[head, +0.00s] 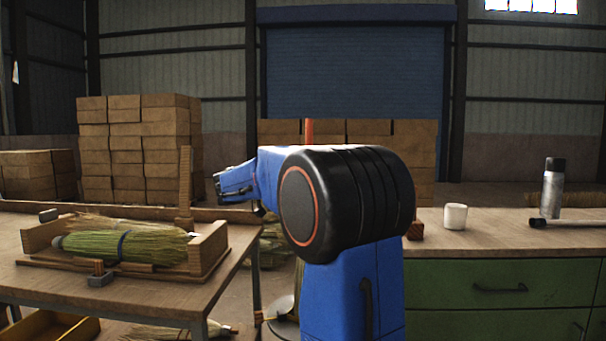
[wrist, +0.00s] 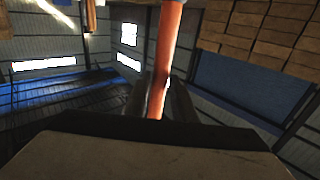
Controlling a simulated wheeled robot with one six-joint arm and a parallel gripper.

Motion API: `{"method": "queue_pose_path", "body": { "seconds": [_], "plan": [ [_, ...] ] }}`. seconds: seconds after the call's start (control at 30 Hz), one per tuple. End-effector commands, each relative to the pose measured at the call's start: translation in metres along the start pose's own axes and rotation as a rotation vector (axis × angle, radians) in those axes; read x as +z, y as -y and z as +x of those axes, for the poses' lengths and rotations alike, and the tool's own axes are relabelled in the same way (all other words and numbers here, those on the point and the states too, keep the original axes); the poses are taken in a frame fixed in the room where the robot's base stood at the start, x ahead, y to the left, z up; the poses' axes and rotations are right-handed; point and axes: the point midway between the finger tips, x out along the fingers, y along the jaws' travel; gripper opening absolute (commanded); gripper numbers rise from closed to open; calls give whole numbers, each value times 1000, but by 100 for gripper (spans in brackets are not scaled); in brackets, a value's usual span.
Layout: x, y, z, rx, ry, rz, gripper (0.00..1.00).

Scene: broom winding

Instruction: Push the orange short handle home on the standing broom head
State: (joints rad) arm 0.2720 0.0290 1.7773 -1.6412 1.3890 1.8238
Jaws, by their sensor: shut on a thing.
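The orange handle (head: 309,132) shows in the head view as a short upright piece above my blue arm; its lower part is hidden. In the wrist view the orange handle (wrist: 170,45) runs down from the top edge between the dark fingers of my gripper (wrist: 165,103). My gripper is shut on it. In the head view my arm hides the gripper's grip on the handle. The standing broom head cannot be made out; my arm covers that area, so I cannot tell how the handle meets it.
A bound straw broom (head: 125,246) lies in a wooden cradle (head: 208,248) on the left table. On the right, a green-drawer bench (head: 500,245) carries a white cup (head: 455,217), a metal flask (head: 553,188) and a dark-headed tool (head: 538,223). Stacked cartons (head: 140,150) stand behind.

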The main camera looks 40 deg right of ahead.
Motion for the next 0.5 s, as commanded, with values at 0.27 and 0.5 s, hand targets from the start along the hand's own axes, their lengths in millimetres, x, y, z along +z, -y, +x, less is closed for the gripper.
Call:
{"method": "queue_pose_path", "body": {
  "seconds": [0.27,0.5],
  "plan": [
    [13,0,0,0,0,-1,0],
    [25,0,-1,0,0,-1,0]
  ]
}}
